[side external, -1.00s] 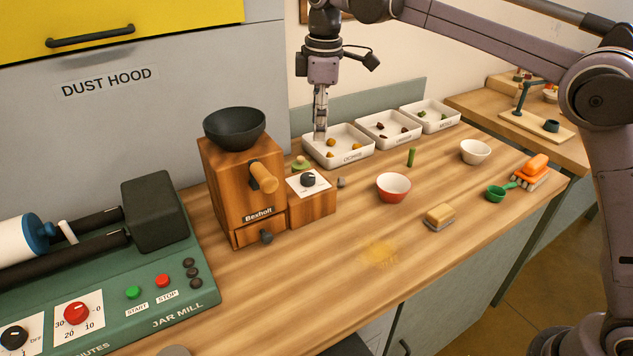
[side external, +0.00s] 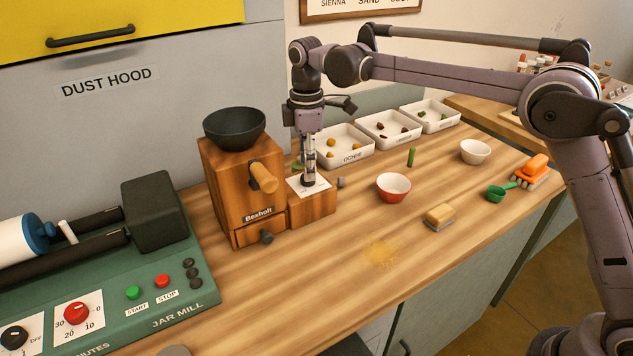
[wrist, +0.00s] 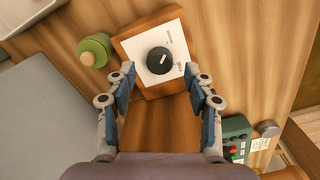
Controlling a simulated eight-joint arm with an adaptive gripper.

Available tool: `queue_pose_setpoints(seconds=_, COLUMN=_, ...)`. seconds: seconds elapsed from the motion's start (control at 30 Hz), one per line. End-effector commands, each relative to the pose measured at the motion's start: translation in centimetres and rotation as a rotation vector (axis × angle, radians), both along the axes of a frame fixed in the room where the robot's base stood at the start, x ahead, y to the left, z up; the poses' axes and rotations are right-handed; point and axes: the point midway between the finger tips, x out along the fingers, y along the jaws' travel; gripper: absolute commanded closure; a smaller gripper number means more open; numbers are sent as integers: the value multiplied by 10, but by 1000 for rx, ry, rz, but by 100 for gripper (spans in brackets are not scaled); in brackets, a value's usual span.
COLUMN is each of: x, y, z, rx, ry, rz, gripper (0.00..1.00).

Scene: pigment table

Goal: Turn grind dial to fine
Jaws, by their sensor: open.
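The grind dial (wrist: 160,60) is a round black knob with a pale pointer mark. It sits on a white labelled plate (wrist: 143,47) on the small wooden box beside the wooden Bexholt grinder (side external: 238,185). In the wrist view the pointer aims up and to the right; the plate's lettering is too small to read. My gripper (wrist: 160,80) is open, with its fingers spread to either side below the dial in that view and nothing between them.
A green-topped object (wrist: 96,49) stands close to the dial box. White trays (side external: 345,158) with pigment lumps are behind. The jar mill (side external: 160,290) stands at front left.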

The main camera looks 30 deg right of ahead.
Motion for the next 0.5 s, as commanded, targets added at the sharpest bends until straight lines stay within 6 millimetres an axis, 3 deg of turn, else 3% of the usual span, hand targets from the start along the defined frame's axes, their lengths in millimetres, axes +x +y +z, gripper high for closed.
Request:
queue_pose_setpoints(seconds=0.2, x=0, y=0, z=-21, rx=0, ry=0, rz=0, gripper=47)
queue_pose_setpoints(seconds=0.5, x=0, y=0, z=-25, rx=0, ry=0, rz=0, gripper=47)
